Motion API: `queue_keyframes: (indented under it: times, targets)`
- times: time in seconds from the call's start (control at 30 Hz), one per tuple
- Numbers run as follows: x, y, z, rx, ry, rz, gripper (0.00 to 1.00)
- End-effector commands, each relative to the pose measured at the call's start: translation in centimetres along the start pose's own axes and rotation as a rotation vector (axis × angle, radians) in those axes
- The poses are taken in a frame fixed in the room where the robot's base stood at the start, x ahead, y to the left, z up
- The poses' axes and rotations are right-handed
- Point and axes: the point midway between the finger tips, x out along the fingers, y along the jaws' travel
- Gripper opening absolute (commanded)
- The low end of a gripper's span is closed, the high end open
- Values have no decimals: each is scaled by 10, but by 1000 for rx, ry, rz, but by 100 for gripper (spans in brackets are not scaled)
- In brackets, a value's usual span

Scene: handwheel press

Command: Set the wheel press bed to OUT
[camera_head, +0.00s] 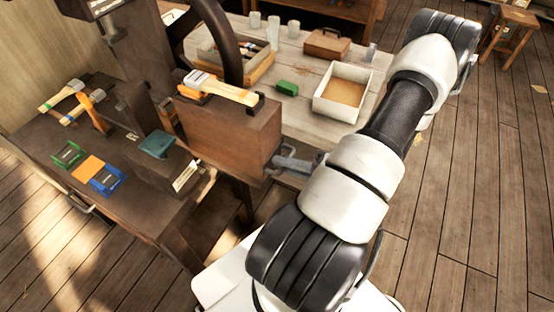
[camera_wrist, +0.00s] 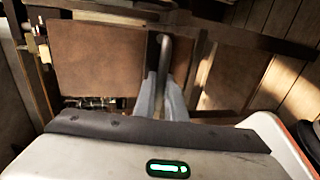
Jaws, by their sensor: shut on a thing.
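The press stands at the upper left in the head view, with its dark handwheel (camera_head: 236,55) partly cut off by the top edge. A brown box-like block (camera_head: 232,135), which may be the press bed, sits in front of it. My gripper (camera_head: 290,160) is at the right side of this block, partly hidden by my arm. In the wrist view my gripper (camera_wrist: 161,102) is shut on a grey bar handle (camera_wrist: 164,50) that stands between two brown panels. A small pale label (camera_head: 186,176) lies left of the block; its writing is too small to read.
A mallet (camera_head: 222,88) lies on top of the block. Hammers (camera_head: 62,95) and coloured trays (camera_head: 90,170) are on the dark bench at left. The pale table behind holds a green block (camera_head: 287,88) and an open box (camera_head: 343,92).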

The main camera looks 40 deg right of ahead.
Motion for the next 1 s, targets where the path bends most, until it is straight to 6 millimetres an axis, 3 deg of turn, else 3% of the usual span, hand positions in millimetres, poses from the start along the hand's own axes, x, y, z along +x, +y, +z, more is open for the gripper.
queue_keyframes:
  times: [0.47,0.5,0.6,1.0]
  targets:
    - [-7,-2,0,0,-2,-4,0]
    - [-7,-2,0,0,-2,-4,16]
    - [-6,-2,0,0,-2,-4,29]
    - [-5,-1,0,-1,-1,-1,29]
